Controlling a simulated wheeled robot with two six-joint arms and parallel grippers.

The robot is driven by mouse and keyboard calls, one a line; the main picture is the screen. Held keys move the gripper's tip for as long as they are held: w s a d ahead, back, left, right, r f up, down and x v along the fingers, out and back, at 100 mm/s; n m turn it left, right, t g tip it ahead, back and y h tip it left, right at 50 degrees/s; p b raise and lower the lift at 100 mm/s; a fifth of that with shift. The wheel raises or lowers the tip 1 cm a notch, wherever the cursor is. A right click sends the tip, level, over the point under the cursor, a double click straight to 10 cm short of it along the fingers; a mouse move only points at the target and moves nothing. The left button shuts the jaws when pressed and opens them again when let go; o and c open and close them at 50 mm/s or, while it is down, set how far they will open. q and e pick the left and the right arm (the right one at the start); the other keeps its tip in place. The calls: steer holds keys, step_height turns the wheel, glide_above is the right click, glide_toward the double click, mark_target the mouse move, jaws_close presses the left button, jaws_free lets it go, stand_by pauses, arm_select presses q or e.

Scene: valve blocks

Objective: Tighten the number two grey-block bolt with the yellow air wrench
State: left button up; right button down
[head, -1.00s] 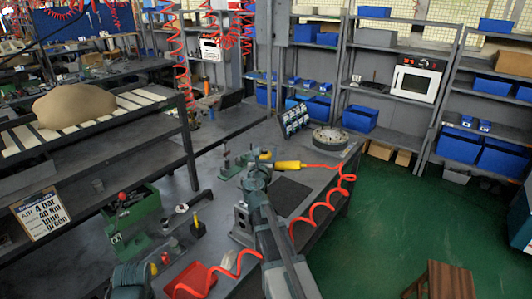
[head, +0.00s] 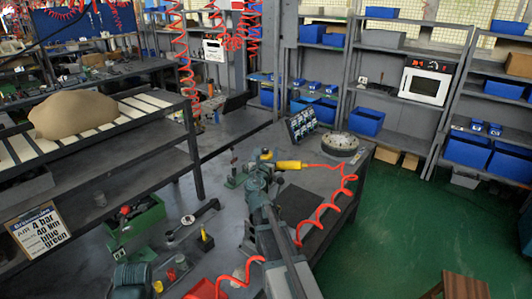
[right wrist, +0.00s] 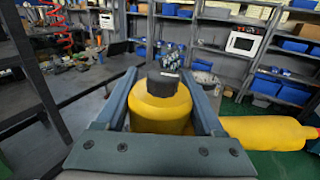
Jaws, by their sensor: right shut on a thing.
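My right gripper (head: 262,172) is shut on the yellow air wrench (head: 288,165), above the workbench in the head view. The wrench's yellow handle points right, with a red coiled hose trailing from its end. In the right wrist view the wrench's round yellow body with a black cap (right wrist: 165,95) stands between the two fingers, and its handle (right wrist: 265,132) extends right. My right arm covers part of the bench, and I cannot clearly make out the grey block or its number two bolt.
The workbench holds a dark mat (head: 297,204), a round metal disc (head: 340,143), a green bin (head: 135,222), a yellow-and-black tool (head: 205,240) and a red tray (head: 207,290). A rack with a brown sack (head: 72,115) stands left. Green floor (head: 390,220) is open at right.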

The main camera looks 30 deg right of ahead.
steer(key=shift+f, duration=0.1)
steer(key=shift+f+b, duration=2.35)
steer(key=shift+b, duration=0.1)
steer(key=shift+f+b, duration=1)
stand_by(1.2)
steer(key=shift+r, duration=0.3)
steer(key=shift+r+p, duration=0.35)
steer(key=shift+p, duration=0.25)
step_height(320, 180, up, 6)
steer(key=p, duration=0.6)
steer(key=shift+f, duration=0.2)
stand_by(0.4)
